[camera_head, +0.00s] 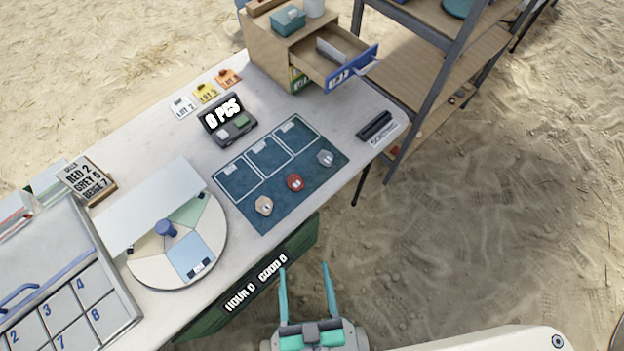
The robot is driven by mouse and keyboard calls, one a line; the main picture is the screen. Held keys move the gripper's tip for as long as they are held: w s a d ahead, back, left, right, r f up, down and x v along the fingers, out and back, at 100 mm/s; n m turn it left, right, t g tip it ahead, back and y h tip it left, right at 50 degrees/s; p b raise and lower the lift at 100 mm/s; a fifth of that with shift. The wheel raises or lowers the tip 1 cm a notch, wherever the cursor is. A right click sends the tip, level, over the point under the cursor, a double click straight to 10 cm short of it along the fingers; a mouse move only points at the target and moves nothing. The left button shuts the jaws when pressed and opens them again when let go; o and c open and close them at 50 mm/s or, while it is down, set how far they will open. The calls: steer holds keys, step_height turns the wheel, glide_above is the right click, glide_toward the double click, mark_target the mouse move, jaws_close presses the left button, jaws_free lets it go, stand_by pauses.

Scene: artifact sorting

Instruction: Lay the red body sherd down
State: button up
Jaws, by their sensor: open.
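A red sherd (295,182) lies on the dark teal mat (243,210), near its front edge, between a beige sherd (264,205) and a grey sherd (325,158). Each sherd has a small pale mark on it. The mat has three outlined boxes along its far side, and the red sherd is outside them. My gripper (304,268) is open, with its two teal fingers spread and nothing visible between them. In the picture it is below the mat, in front of the table's near edge, and apart from the red sherd.
A round sectored tray (148,270) stands left of the mat, with a numbered compartment box (118,308) beyond it. A cabinet with an open drawer (345,72) and a shelf rack (428,88) stand at the right.

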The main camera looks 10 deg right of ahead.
steer(key=w+d+f+n+h, duration=0.1)
steer(key=w+d+n, duration=0.1)
steer(key=w+d, duration=0.55)
steer(key=w+d+f+n+h, duration=0.15)
steer(key=w+d, duration=0.25)
steer(key=w, duration=0.6)
steer(key=w+d+r+m+g+h, duration=0.5)
steer(key=w+d+r+m+h, duration=0.35)
steer(key=w+d+r, duration=0.6)
steer(key=m+g+y, duration=0.6)
steer(key=g+y, duration=0.4)
steer(key=y, duration=0.1)
glide_above(295, 182)
step_height(295, 182, down, 10)
steer(key=f, duration=0.4)
steer(key=shift+s+f, duration=0.35)
steer(key=shift+w+f, duration=0.2)
steer(key=shift+f, duration=1.35)
steer(key=shift+w+f, duration=0.15)
steer(key=shift+f, duration=1.35)
steer(key=c, duration=1.1)
